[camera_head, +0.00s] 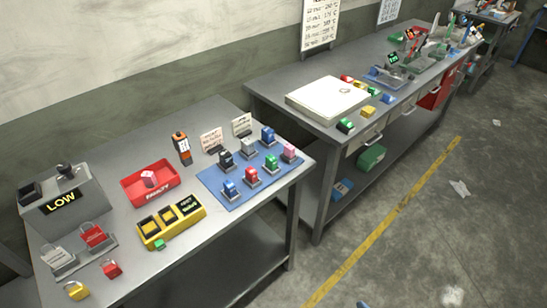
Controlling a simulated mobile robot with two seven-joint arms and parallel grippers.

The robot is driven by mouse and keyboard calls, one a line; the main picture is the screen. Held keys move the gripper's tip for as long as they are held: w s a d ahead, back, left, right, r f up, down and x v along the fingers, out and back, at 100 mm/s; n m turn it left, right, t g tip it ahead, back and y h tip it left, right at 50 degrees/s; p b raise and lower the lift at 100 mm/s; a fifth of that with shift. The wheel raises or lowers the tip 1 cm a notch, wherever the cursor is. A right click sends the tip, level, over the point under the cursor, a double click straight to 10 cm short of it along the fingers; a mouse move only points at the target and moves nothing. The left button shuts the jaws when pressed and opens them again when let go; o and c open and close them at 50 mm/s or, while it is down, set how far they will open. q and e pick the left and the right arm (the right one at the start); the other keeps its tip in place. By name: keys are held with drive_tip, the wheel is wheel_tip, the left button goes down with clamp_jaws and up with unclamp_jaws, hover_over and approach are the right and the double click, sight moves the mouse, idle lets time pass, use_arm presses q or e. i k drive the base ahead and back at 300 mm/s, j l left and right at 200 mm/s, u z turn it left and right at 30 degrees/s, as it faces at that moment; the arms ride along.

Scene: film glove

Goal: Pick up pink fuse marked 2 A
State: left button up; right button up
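A pink fuse-like piece (290,151) stands at the right corner of the blue mat (217,187) on the near bench. Another pink piece (148,178) lies in the red tray (136,203) left of the mat. The markings on both are too small to read. Other pieces on the mat are blue (230,188), red (252,175), green (271,162), black (225,157) and grey (248,146).
A yellow block (158,241) with dark slots is in front of the red tray. A grey box (62,212) marked LOW and padlocks (77,290) are at left. An orange-black tester (182,146) stands behind. A second bench (270,88) holds a white case (328,98).

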sight(289, 149)
drive_tip(key=i+l, duration=0.1)
drive_tip(key=l, duration=0.2)
drive_tip(key=i+l, duration=0.15)
drive_tip(key=l, duration=0.2)
drive_tip(key=i+l, duration=0.1)
drive_tip(key=l, duration=0.2)
drive_tip(key=i+l+u, duration=0.15)
drive_tip(key=l+u, duration=0.4)
drive_tip(key=l, duration=0.3)
drive_tip(key=i, duration=0.05)
